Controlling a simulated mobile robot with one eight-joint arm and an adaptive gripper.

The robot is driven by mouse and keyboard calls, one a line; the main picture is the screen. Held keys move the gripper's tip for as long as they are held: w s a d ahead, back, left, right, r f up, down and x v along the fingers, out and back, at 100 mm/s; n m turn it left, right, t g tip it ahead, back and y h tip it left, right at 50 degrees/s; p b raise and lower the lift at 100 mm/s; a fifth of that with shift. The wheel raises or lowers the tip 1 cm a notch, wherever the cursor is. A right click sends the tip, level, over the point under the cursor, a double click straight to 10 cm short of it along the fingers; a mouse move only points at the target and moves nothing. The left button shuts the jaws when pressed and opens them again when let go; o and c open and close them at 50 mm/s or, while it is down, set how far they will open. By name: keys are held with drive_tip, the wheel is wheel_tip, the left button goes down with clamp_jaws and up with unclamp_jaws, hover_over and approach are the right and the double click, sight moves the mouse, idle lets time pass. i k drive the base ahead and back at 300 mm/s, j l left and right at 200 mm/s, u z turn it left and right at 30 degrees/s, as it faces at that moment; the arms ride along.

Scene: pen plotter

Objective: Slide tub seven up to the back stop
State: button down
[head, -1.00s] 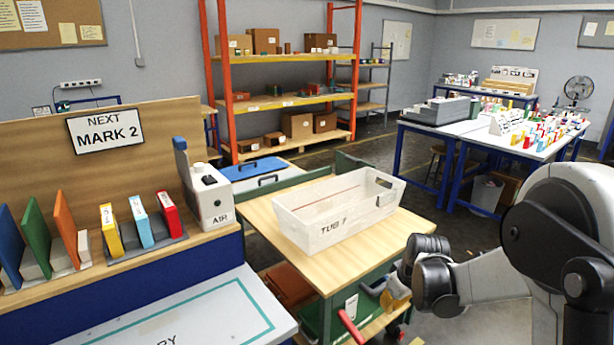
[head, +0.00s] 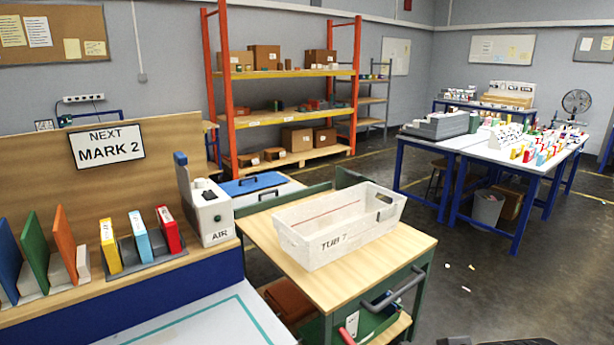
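Tub seven is a white open box marked "TUB 7" (head: 340,241). It stands upright on the wooden top of a green cart (head: 385,262) and looks empty from here. A red line runs along its inside and a hand slot is in its right end. A low green rail (head: 285,199) runs behind the tub at the cart's far side; I cannot tell for sure whether it is the back stop. Bare wood shows between the rail and the tub's left end. My gripper is not in view; only a dark bit of my arm shows at the bottom edge.
A bench with an "AIR" box (head: 212,218) and coloured upright blocks (head: 140,236) stands left of the cart. The cart has a grey handle (head: 398,290) at front right. Shelves (head: 285,120) and a white table (head: 520,160) stand behind.

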sight(316, 233)
drive_tip(key=i+l+u, duration=0.2)
drive_tip(key=i+l, duration=0.25)
drive_tip(key=i+l+u, duration=0.2)
drive_tip(key=i+l, duration=0.25)
drive_tip(key=i+l+u, duration=0.2)
drive_tip(key=i+l, duration=0.2)
drive_tip(key=l, duration=0.25)
